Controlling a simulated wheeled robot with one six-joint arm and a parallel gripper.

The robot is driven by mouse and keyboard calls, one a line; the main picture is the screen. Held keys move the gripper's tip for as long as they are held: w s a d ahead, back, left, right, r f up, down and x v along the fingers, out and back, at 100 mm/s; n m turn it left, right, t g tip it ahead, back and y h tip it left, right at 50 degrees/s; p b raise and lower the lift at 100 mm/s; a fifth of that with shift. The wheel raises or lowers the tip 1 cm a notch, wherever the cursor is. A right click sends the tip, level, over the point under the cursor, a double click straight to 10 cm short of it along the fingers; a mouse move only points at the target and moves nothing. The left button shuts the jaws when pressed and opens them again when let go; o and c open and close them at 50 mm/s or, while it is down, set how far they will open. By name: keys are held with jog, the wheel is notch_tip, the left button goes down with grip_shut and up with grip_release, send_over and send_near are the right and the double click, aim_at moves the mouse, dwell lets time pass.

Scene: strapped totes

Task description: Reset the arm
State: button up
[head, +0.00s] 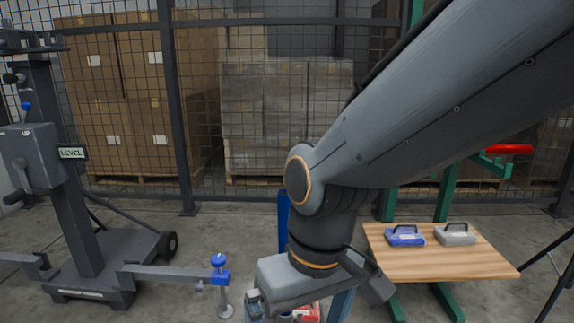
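My arm reaches in from the upper right of the head view and bends down at a joint near the middle. My gripper (315,284) hangs at its lower end, low in the middle of the view. Only the gripper's grey body shows clearly. Its fingertips are not clear, so I cannot tell whether it is open or shut or holds anything. Blue and red parts show just below and behind it, mostly hidden by the gripper.
A wooden-topped table (440,262) at the right carries a blue strapped case (404,237) and a grey one (456,234). A dark wheeled stand (78,215) with a blue-knobbed arm (219,262) stands left. A mesh fence (178,110) closes off stacked boxes (115,80) behind.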

jog(key=d+r+m+p, duration=0.2)
jog(key=d+r+p, duration=0.7)
jog(key=r+p, duration=0.3)
jog(key=s+d+r+m+h+p, duration=0.1)
jog(key=d+r+m+p, duration=0.2)
jog(key=d+r+p, duration=0.6)
jog(key=shift+s+r+p, duration=0.2)
jog(key=shift+r+p, duration=1.2)
jog(key=shift+p, duration=3.15)
